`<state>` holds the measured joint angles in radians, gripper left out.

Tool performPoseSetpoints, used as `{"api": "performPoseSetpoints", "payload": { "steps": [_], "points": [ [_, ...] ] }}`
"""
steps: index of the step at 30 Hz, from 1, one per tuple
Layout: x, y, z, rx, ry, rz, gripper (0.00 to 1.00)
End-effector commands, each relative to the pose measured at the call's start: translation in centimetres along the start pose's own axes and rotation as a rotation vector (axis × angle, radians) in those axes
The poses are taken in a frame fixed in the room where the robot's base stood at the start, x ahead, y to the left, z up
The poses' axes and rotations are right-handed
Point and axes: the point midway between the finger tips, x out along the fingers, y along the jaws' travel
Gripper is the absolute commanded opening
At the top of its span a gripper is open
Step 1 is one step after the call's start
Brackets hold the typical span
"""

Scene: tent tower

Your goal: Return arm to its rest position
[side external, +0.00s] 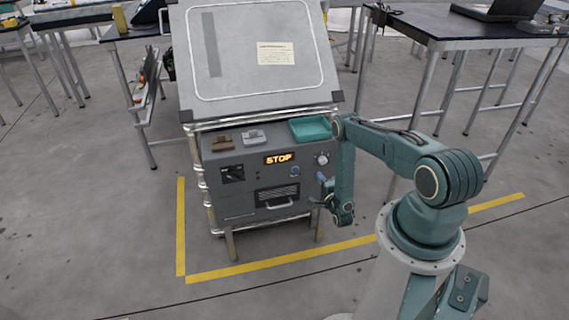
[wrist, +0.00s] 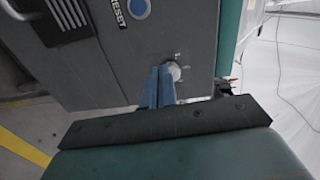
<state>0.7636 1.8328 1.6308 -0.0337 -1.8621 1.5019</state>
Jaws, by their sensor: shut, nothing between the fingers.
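My teal arm hangs folded in front of the grey machine (side external: 240,200). My gripper (side external: 321,177) is near the right side of the machine's front panel. In the wrist view its blue fingers (wrist: 159,84) are together, with nothing between them. They overlap a round knob (wrist: 173,72) in that view; I cannot tell whether they touch it. The knob also shows in the side view (side external: 322,160), just above the fingers. A blue RESET button (wrist: 138,8) is farther off in the wrist view. The panel's display (side external: 278,159) reads STOP in lit letters.
On the machine's ledge are a teal tray (side external: 310,129), a brown piece (side external: 222,140) and a grey piece (side external: 254,137). A large tilted lid (side external: 250,80) rises behind them. Dark-topped tables (side external: 465,25) stand behind. Yellow floor tape (side external: 270,262) marks the area; floor in front is open.

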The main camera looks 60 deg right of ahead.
Motion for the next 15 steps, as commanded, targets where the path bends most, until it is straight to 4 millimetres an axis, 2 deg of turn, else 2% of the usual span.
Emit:
{"api": "performPoseSetpoints", "payload": {
  "steps": [5, 15],
  "points": [
    [1.1, 0.4, 1.5, -0.124, -0.048, 0.092, 0.00],
    [2.8, 1.1, 5.1, -0.545, -0.224, 0.367, 0.00]
  ]
}}
